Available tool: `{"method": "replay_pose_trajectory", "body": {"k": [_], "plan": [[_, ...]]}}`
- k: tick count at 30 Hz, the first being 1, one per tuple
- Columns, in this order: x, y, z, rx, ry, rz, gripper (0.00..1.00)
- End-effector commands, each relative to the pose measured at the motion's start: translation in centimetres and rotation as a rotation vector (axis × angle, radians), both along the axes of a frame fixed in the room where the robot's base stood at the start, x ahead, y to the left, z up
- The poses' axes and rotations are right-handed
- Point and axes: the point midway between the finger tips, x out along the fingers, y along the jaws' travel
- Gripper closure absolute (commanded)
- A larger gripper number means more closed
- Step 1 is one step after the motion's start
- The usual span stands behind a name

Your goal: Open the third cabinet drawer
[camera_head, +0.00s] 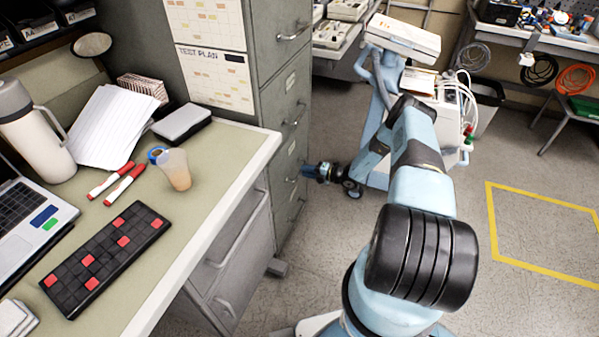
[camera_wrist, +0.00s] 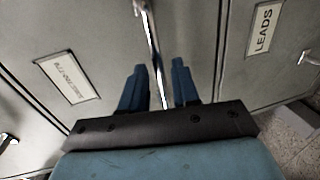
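The tall grey filing cabinet (camera_head: 283,95) stands behind the desk's right end, with its drawer fronts facing right. All the drawer fronts I can see look closed. My gripper (camera_head: 306,171) is low at the cabinet's front, by one of its lower drawers. In the wrist view, the two blue fingers of my gripper (camera_wrist: 160,88) are apart, with a metal drawer handle (camera_wrist: 152,45) running between them.
A label reading LEADS (camera_wrist: 263,28) and another label (camera_wrist: 67,78) mark drawer fronts on either side. The desk (camera_head: 235,150) stands left of my arm, with a bottle, keyboard and cup on it. A blue wheeled cart (camera_head: 378,170) stands behind my arm. Floor is clear at right.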

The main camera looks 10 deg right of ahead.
Motion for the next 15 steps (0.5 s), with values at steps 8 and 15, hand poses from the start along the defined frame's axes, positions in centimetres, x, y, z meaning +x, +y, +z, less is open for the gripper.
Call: {"method": "replay_pose_trajectory", "body": {"k": [8, 15], "plan": [[1.5, 2.1, -0.6, 0.001, 0.001, 0.000, 0.70], [1.7, 2.4, -0.6, 0.001, 0.002, 0.000, 0.70]]}}
